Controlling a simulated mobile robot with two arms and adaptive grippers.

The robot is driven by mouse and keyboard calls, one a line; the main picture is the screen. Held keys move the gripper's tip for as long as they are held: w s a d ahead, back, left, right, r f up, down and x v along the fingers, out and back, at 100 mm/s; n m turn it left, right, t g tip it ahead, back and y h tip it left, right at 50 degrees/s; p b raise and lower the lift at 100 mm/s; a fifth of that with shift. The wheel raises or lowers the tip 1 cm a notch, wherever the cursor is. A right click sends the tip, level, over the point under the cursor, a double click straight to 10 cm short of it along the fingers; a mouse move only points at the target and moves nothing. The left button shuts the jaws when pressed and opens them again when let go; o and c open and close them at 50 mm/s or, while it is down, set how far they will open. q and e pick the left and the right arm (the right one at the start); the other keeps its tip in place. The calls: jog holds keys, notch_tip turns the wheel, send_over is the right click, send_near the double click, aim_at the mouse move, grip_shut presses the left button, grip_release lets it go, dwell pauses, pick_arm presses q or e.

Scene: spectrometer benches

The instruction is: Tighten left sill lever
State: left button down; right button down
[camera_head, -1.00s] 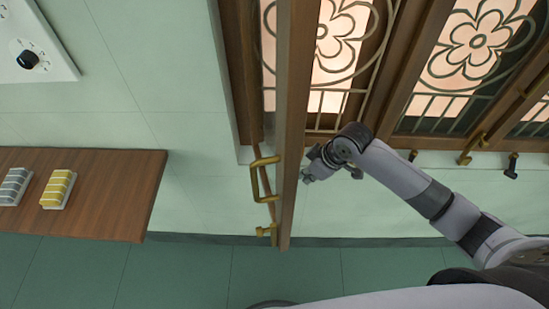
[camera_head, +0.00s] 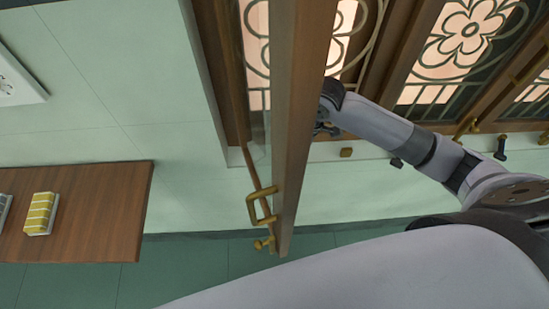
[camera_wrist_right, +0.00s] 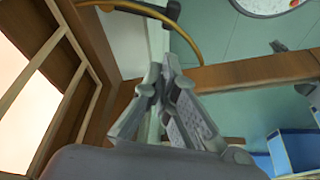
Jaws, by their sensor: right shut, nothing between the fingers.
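The dark lever (camera_head: 397,162) sits on the pale sill below the window, just left of my right forearm in the head view. A dark bar-shaped piece (camera_wrist_right: 140,8) at the top of the right wrist view may be the same lever, but I cannot be sure. My right gripper (camera_head: 325,129) is partly hidden behind the open wooden sash in the head view. In the right wrist view its fingers (camera_wrist_right: 168,78) are shut with nothing between them, apart from the dark piece. My left gripper is not in view.
The open sash (camera_head: 297,110) stands edge-on, close to my right gripper, with a brass handle (camera_head: 259,207) low on it. A wooden table (camera_head: 95,215) is at left.

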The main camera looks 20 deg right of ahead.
jog(key=p+x, duration=0.1)
jog(key=x, duration=0.8)
jog(key=shift+w+f, duration=0.2)
jog(key=shift+f, duration=0.15)
